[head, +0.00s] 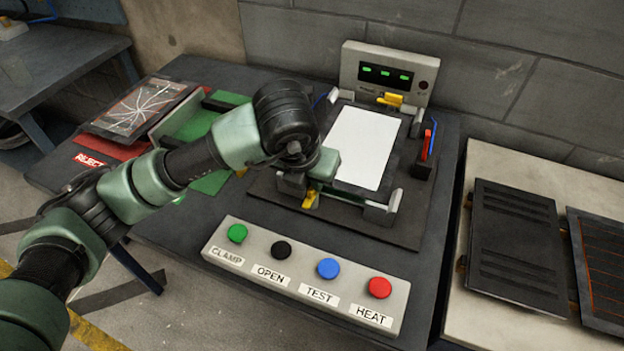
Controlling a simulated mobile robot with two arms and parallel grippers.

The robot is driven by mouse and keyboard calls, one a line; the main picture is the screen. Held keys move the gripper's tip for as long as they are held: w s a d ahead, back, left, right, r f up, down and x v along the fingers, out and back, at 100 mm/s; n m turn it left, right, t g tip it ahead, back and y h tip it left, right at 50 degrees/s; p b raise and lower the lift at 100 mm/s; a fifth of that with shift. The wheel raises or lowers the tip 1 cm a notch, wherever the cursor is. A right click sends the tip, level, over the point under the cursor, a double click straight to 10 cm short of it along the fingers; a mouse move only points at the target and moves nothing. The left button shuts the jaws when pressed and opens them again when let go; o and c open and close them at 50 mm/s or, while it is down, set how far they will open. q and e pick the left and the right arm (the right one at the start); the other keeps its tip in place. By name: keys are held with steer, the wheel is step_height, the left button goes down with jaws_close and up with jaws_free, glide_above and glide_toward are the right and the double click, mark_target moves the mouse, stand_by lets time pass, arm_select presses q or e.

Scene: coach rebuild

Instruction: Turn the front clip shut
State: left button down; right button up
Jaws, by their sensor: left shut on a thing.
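The front clip (310,200) is a small yellow piece at the near left edge of the fixture (405,236). My left gripper (305,186) reaches down over it from the left and is shut on it. The gripper hides most of the clip, so its turn angle cannot be told. A white sheet (365,147) lies flat in the fixture's dark frame. Another yellow clip (390,99) shows at the frame's far edge. My right gripper is not in view.
A button box (215,252) with green, black, blue and red buttons stands in front of the fixture. A display box (350,68) with green lights is behind. A red-handled tool (427,145) stands right. A cracked panel (135,108) lies left; dark panels (517,245) lie right.

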mark_target(306, 204)
arm_select(q)
steer(key=c, duration=1.5)
jaws_free()
steer(key=shift+r, duration=0.1)
steer(key=b+v, duration=0.1)
steer(key=v, duration=0.6)
steer(key=shift+s+r, duration=0.2)
steer(key=shift+r, duration=0.1)
